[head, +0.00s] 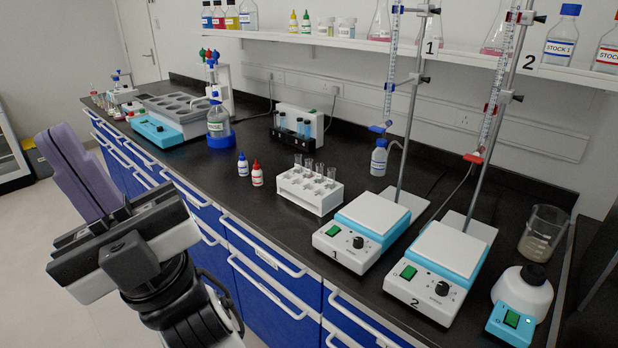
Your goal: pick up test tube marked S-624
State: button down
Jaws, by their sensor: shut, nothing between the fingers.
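A white rack (318,199) stands on the dark bench near the middle of the head view. Several clear test tubes (309,168) stand upright in it, and small markings show on or near them. The markings are too small to read, so I cannot tell which tube is S-624. My gripper (56,148) is at the left, in front of the bench and over the floor, well apart from the rack. Its purple fingers point up and to the left. They are shut and hold nothing.
Stirrer 1 (360,238) and stirrer 2 (436,275), with burette stands, are right of the rack. Blue- and red-capped dropper bottles (257,174) stand left of it. A dark tube holder (290,137) is behind. A shelf (330,42) overhangs the back.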

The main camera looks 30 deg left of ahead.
aim_at(308, 167)
jog(key=i+j+u, duration=0.35)
jog(key=i+j, duration=0.25)
jog(key=i+j+u, duration=0.1)
jog(key=i+u, duration=0.15)
jog(key=i, duration=0.5)
